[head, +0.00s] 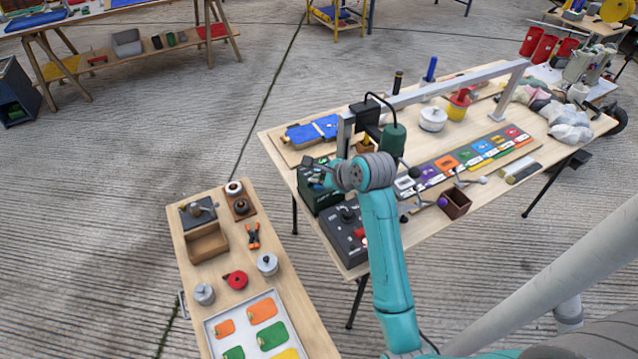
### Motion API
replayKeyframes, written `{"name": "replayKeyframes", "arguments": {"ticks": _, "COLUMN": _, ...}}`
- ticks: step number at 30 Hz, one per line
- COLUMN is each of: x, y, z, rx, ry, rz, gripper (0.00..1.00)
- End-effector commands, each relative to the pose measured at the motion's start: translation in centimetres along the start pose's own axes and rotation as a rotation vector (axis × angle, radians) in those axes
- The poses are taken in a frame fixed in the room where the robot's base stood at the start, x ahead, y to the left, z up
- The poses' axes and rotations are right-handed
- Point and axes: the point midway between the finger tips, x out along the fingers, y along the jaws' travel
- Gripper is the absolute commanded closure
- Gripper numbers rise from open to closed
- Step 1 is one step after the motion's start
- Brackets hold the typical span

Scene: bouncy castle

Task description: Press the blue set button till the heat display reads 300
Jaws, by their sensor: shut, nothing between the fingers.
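My teal arm reaches up to the work table (268,138), and my gripper (314,174) is small and dark at its end, over a dark green box (312,200). It looks shut and empty; whether it touches the box I cannot tell. Just in front of that box is a dark grey control box (340,236) with dials and a red part, partly covered by my arm. I cannot make out a blue set button or a heat display reading; the gripper and arm hide parts of both boxes.
A grey overhead bar (450,87) spans the table, with a hanging dark green unit (392,140) close to my wrist. A blue item (305,133) lies behind. A lower bench (180,248) with a white tray (212,329) stands left. Concrete floor is open further left.

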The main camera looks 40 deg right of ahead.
Motion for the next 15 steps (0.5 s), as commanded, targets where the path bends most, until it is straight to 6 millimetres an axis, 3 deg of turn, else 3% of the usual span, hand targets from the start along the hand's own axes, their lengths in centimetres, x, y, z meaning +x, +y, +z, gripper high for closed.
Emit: {"name": "replayKeyframes", "arguments": {"ticks": 15, "x": 0.41, "y": 0.35, "z": -0.33, "rx": 0.001, "ry": 0.001, "rz": 0.002, "gripper": 1.0}}
